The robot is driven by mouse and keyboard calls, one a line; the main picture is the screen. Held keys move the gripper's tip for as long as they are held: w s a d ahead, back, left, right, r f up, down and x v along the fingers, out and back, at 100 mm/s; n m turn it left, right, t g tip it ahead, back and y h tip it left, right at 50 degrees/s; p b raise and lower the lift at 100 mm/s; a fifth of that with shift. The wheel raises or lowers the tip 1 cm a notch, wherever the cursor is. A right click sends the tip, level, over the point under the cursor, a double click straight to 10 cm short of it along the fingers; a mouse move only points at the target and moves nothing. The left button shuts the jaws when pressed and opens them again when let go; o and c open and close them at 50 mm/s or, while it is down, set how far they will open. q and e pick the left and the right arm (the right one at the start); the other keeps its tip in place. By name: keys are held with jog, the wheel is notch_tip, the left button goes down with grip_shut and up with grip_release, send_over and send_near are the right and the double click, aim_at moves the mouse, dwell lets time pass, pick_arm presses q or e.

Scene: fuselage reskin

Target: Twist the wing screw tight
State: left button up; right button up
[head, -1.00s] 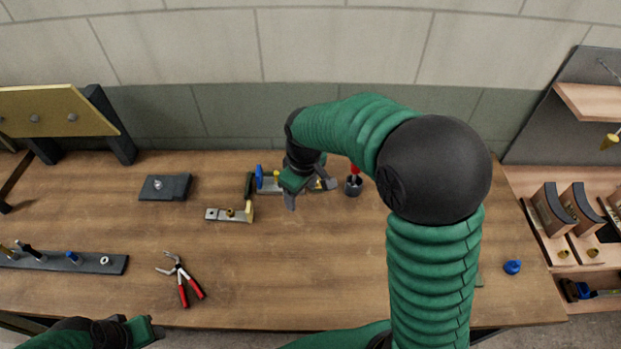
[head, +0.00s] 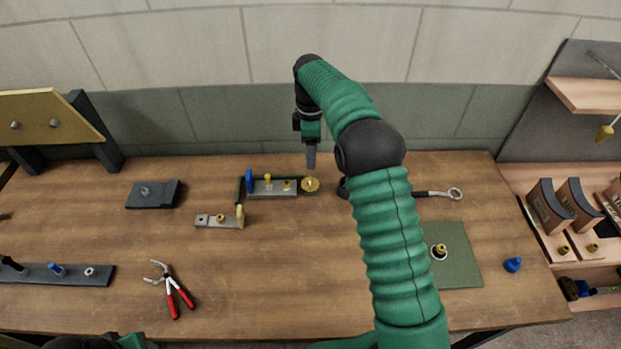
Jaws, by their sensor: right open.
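My right gripper (head: 311,163) points down just above the right end of a small fixture (head: 282,193) at the back middle of the table. Its fingers are seen edge-on, open, and nothing shows between them. Below the tips is a round brass piece (head: 311,186). The fixture also carries an upright blue piece (head: 249,181), a yellow peg (head: 267,180) and a small brass piece (head: 287,186). I cannot tell for sure which part is the wing screw.
A metal bracket (head: 230,221) lies in front of the fixture. Red-handled pliers (head: 170,289), a dark block (head: 152,194), a green mat (head: 463,262), a ring-ended tool (head: 455,193) and a blue knob (head: 513,265) lie around. The front middle is clear.

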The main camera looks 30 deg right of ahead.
aim_at(310, 180)
notch_tip(310, 180, down, 12)
jog(key=shift+w+r, duration=0.1)
jog(key=shift+c, duration=0.3)
jog(key=shift+c, duration=1.1)
jog(key=shift+r, duration=0.1)
grip_shut()
